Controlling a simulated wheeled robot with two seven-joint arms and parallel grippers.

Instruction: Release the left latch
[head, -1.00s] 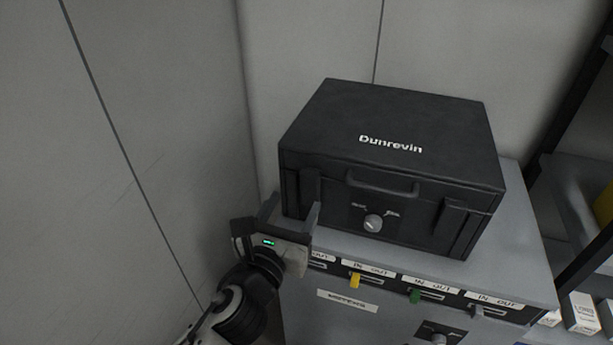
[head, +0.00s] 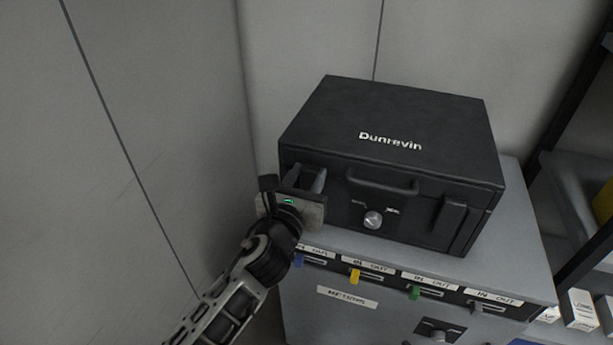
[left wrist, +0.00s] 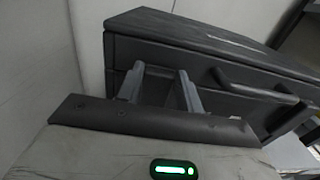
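The black case (head: 390,117) marked "Dunrevin" sits closed on a grey cabinet; it also shows in the left wrist view (left wrist: 190,40). Its left latch (head: 306,172) is on the front face, largely covered by my left gripper (head: 305,179). In the left wrist view the two grey fingers of the gripper (left wrist: 159,85) stand apart at the case front, with the dark latch area between them. Whether they touch the latch is hard to see. The right latch (head: 448,222) lies flat against the front. My right gripper is not in view.
A handle (head: 382,186) and a round knob (head: 373,220) are at the middle of the case front. The cabinet (head: 525,250) has several coloured slider tabs below the case. A grey wall is close on the left; shelving with small boxes (head: 580,312) stands right.

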